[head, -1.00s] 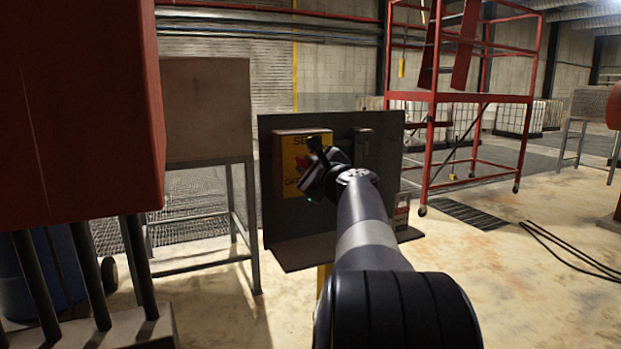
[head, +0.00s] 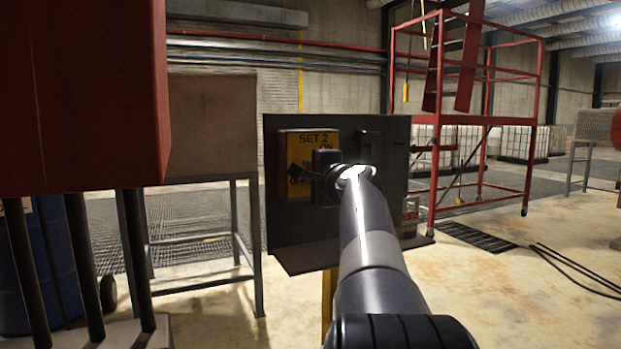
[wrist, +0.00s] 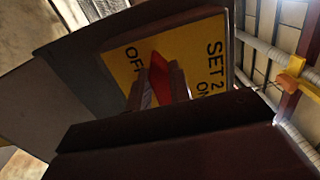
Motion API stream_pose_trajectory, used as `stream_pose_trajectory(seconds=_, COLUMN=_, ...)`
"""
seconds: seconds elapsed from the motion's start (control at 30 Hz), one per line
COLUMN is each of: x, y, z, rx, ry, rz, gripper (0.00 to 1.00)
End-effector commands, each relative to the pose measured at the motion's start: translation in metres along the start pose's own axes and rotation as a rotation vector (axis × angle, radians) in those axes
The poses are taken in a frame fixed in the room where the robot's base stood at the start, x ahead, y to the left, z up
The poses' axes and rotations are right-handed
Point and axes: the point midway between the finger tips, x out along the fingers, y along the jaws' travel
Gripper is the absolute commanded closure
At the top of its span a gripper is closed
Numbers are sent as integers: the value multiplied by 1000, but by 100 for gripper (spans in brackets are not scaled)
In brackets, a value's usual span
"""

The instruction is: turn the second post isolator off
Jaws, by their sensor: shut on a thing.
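The isolator is a box with a yellow plate (head: 318,137) marked SET 2, with ON at the upper right and OFF at the lower left, on a dark upright panel (head: 384,205). The plate also shows in the wrist view (wrist: 183,48), turned sideways. The red handle (wrist: 157,79) stands between the two fingers of my gripper (wrist: 160,86), which is shut on it. In the head view my gripper (head: 300,176) is in front of the plate and covers most of the handle and the OFF mark. The handle's exact angle is hard to tell.
A large red box (head: 85,95) on dark pipes fills the near left. A metal-legged stand (head: 212,125) is behind it. A red scaffold (head: 484,119) stands at the back right. Cables (head: 575,268) lie on the floor at right; floor between is open.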

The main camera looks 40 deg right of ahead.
Motion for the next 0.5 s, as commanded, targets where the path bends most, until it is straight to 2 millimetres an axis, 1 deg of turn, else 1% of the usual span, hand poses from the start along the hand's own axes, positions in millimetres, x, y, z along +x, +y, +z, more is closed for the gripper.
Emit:
stream_pose_trajectory(seconds=0.03, x=0, y=2, z=0, rx=-11, ry=-1, rz=2, gripper=100)
stream_pose_trajectory(seconds=0.5, x=0, y=2, z=0, rx=-36, ry=-2, rz=3, gripper=100)
